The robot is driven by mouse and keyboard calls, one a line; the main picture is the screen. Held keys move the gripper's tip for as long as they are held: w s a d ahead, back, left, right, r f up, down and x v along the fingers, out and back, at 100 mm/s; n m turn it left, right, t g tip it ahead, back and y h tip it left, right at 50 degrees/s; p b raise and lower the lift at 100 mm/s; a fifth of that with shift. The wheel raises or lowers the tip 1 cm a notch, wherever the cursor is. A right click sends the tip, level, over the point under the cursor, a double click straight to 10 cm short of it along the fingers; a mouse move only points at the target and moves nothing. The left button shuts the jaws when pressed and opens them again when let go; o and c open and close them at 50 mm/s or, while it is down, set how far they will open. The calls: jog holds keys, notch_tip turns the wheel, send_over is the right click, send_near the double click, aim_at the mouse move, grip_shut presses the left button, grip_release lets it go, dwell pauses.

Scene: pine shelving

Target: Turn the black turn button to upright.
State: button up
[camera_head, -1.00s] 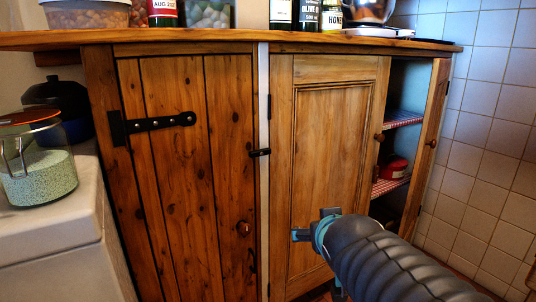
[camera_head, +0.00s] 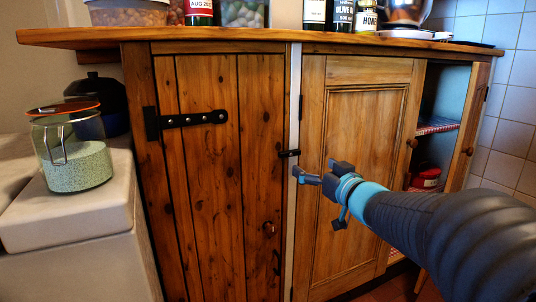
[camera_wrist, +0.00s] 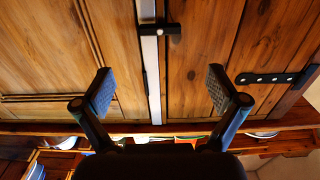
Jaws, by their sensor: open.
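The black turn button (camera_head: 289,153) lies horizontal at the edge of the left plank door (camera_head: 205,215), across the join with the pale strip (camera_head: 293,110) between the doors. In the wrist view, which is upside down, the turn button (camera_wrist: 161,29) also lies crosswise over the pale strip, near the top of the picture. My gripper (camera_head: 319,196) is open and empty, in front of the cupboard, to the right of and below the button in the head view. In the wrist view my gripper (camera_wrist: 160,85) has its fingers spread wide, apart from the button.
The right panelled door (camera_head: 362,175) is beside the strip. An open compartment with shelves (camera_head: 437,125) is farther right. A black strap hinge (camera_head: 190,118) is on the left door. Jars stand on the wooden top (camera_head: 230,36). A glass jar (camera_head: 75,165) sits on the left ledge.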

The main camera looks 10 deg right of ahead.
aim_at(291, 152)
jog(key=x, duration=1.1)
jog(key=shift+w, duration=0.15)
jog(key=c, duration=1.1)
